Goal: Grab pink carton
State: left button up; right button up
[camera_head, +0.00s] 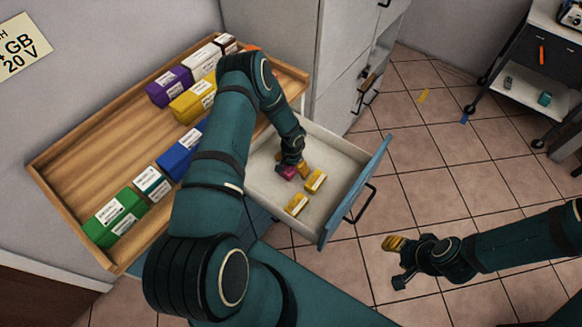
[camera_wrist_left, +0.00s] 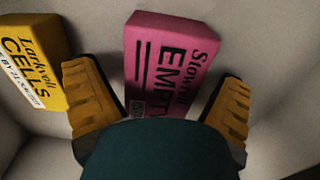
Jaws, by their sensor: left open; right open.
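The pink carton (camera_head: 288,173) lies in the open drawer, partly hidden under my left gripper in the head view. In the left wrist view the pink carton (camera_wrist_left: 172,48) shows black print reading "EMPT", with its near end hidden by my gripper. My left gripper (camera_head: 292,165) is open, and its yellow fingers are on either side of the carton in the wrist view. I cannot tell whether they touch it. My right gripper (camera_head: 396,262) is open and empty, out over the floor at the right.
Yellow cartons (camera_head: 315,181) lie close by in the drawer; one (camera_wrist_left: 32,62) is left of the pink carton in the wrist view. The drawer (camera_head: 258,187) has raised walls. A wooden tray (camera_head: 92,157) with several coloured cartons is at left. A cart (camera_head: 530,70) stands far right.

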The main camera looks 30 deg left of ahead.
pick_arm(q)
jog(key=c, duration=0.9)
